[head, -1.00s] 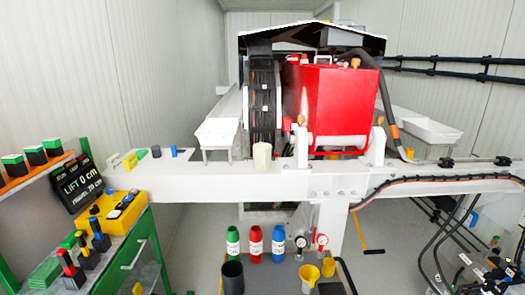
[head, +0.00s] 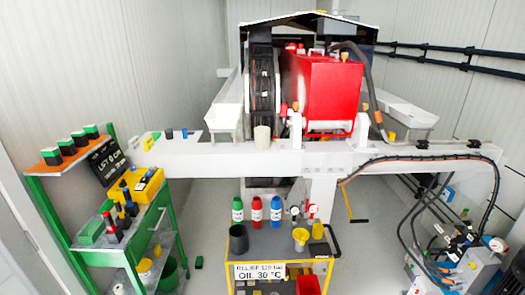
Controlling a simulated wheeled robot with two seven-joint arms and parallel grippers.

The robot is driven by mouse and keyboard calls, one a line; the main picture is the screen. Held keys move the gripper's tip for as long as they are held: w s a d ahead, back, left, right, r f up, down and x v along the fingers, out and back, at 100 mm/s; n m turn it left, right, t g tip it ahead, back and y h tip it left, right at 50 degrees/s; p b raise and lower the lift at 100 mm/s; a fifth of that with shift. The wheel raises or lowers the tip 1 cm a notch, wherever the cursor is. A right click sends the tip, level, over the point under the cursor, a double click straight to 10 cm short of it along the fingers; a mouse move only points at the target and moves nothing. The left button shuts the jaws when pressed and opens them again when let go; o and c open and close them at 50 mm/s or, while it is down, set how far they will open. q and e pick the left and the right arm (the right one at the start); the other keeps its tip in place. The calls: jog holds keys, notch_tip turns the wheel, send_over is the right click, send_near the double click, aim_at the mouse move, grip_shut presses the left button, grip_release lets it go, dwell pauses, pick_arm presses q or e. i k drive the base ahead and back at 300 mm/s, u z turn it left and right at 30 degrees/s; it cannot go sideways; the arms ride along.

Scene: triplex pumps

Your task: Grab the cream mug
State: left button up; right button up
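The cream mug (head: 262,137) stands upright on the white beam (head: 215,157), left of the red pump block and just in front of the black ribbed wheel. It looks like a plain pale cylinder; no handle can be made out at this size. Nothing touches it from the front. Neither of my grippers shows in the head view.
A cart (head: 268,243) with green, red and blue bottles, a dark cup (head: 238,238) and a yellow cup (head: 301,239) stands below the beam. A green shelf rack (head: 60,225) is at left. Hoses and a machine (head: 462,265) are at right. Grey floor shows between.

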aim_at(261, 133)
jog(key=k, duration=0.45)
jog(key=z, duration=1.2)
jog(key=i, duration=3.05)
jog(key=u, duration=1.2)
